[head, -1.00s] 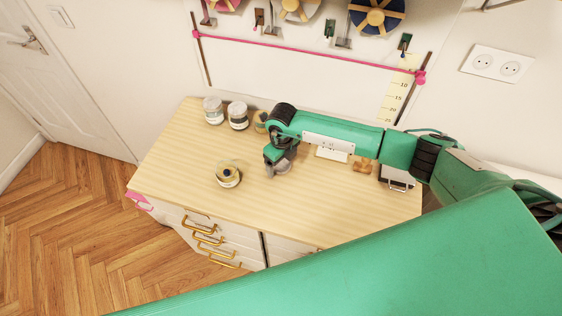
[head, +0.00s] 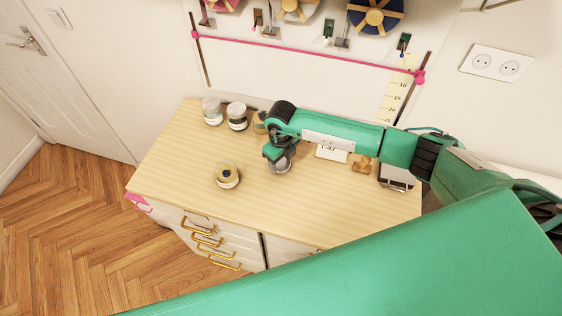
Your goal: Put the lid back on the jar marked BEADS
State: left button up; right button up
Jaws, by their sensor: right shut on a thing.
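An open jar (head: 228,176) with yellowish contents and a pale label stands upright on the wooden tabletop, left of my right gripper. Its label is too small to read. My right gripper (head: 280,166) points down over the tabletop, to the right of the open jar and apart from it. It is shut on a small greyish thing, apparently the lid, mostly hidden by the fingers. My left gripper is not in view.
Two jars with pale lids (head: 212,111) (head: 237,117) stand at the back left. A third jar (head: 259,122) is partly behind my right arm. The front tabletop (head: 300,205) is clear.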

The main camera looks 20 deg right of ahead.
aim_at(281, 163)
notch_tip(281, 163, up, 19)
jog(key=b, duration=0.5)
jog(key=shift+r+b, duration=0.15)
jog(key=shift+b, duration=0.25)
